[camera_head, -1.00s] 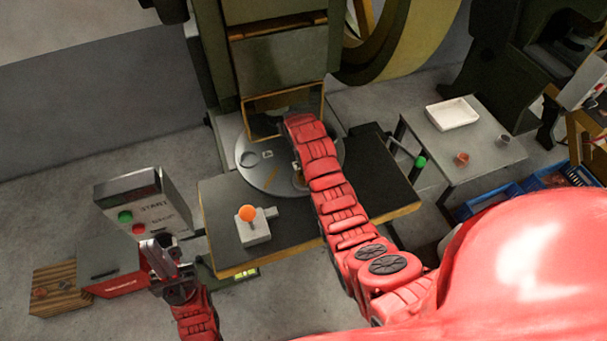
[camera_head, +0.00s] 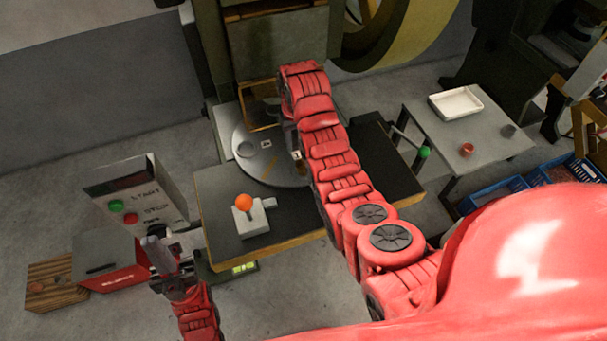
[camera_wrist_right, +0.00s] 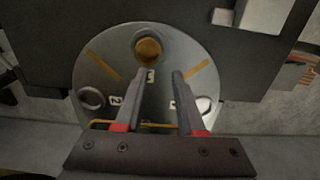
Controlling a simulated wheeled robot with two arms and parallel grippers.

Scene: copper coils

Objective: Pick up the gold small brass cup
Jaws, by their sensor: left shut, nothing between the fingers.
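The gold small brass cup (camera_wrist_right: 148,51) sits in a round seat by the number 3 on the grey round plate (camera_wrist_right: 100,75), seen from above in the right wrist view. My right gripper (camera_wrist_right: 159,75) is open and empty over the plate, its fingertips just short of the cup in that picture; the height gap is hard to judge. In the head view the plate (camera_head: 246,168) is partly covered by my right arm, and I cannot make out the cup there. My left gripper (camera_head: 157,254) is shut and empty, in front of the START/STOP box.
The press frame (camera_head: 287,48) rises behind the plate. An orange-knobbed box (camera_head: 252,222) stands on the dark table (camera_head: 222,208). The START/STOP box (camera_head: 150,190) is at left. A side table (camera_head: 428,120) at right holds a white tray (camera_head: 456,103) and a copper-coloured cup (camera_head: 467,149).

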